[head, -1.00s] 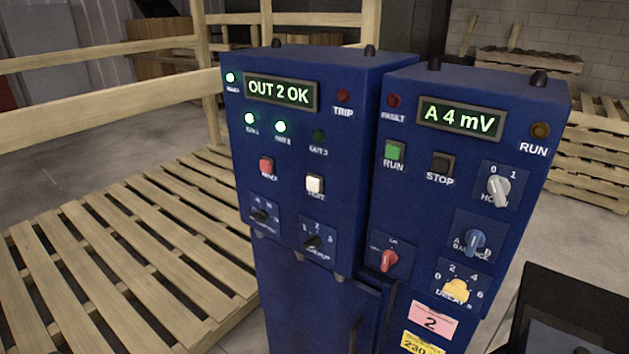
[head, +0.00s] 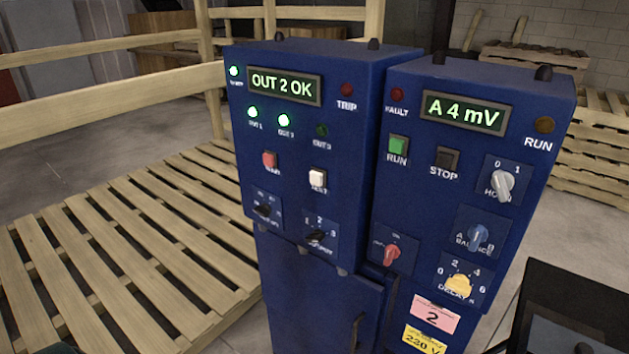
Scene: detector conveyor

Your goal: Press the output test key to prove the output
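The white test key (head: 317,178) sits on the left blue control box (head: 345,205), right of a red key (head: 270,160). Its label is blurred. The box's display (head: 284,87) reads "OUT 2 OK". The OUT 1 lamp (head: 252,112) and OUT 2 lamp (head: 284,120) are lit; the OUT 3 lamp (head: 321,130) is dark green and unlit. The TRIP lamp (head: 347,89) is dark red. A black selector knob (head: 315,236) marked 1, 2, 3 sits below the white key. Neither of my grippers is recognisable in view, and nothing touches the keys.
A dark panel (head: 575,310) fills the lower right corner.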

